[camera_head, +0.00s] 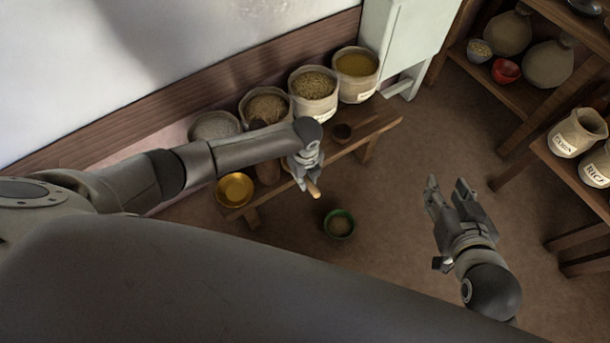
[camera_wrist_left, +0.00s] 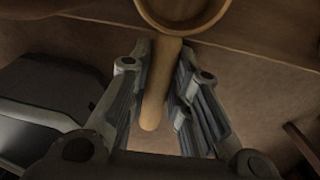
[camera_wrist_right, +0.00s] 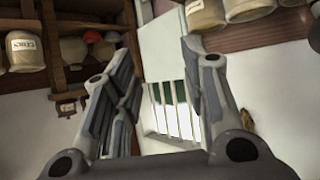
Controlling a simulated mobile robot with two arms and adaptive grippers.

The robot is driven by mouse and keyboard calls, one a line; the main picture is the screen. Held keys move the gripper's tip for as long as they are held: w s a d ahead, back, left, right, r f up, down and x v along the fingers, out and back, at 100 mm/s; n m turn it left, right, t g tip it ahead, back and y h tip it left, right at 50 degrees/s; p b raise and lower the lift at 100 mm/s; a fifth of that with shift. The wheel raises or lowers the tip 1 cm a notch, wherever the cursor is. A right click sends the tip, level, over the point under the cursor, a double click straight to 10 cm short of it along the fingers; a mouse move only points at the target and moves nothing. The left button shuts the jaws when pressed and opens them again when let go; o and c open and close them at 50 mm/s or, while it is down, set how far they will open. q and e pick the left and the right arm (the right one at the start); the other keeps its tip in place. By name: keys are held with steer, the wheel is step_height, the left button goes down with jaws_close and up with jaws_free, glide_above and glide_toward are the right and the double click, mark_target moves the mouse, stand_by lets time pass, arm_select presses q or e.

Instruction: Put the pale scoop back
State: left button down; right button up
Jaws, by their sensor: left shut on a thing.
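The pale scoop shows in the left wrist view with a round tan bowl (camera_wrist_left: 183,10) at the top edge and a straight wooden handle (camera_wrist_left: 157,92). My left gripper (camera_wrist_left: 162,58) is shut on the handle, with a finger on each side. In the head view my left gripper (camera_head: 305,180) is over the front of the bench, and the handle end (camera_head: 314,191) sticks out below it; the bowl is hidden there. My right gripper (camera_head: 448,184) is open and empty, over bare floor to the right; its spread fingers also show in the right wrist view (camera_wrist_right: 160,60).
A yellow bowl (camera_head: 235,188) and a green bowl (camera_head: 340,223) are lower down. Shelves (camera_head: 520,98) with jars stand at right.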

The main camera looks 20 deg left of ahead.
arm_select(q)
steer(key=shift+f, duration=0.1)
steer(key=c, duration=1.3)
jaws_free()
steer(key=shift+c, duration=0.2)
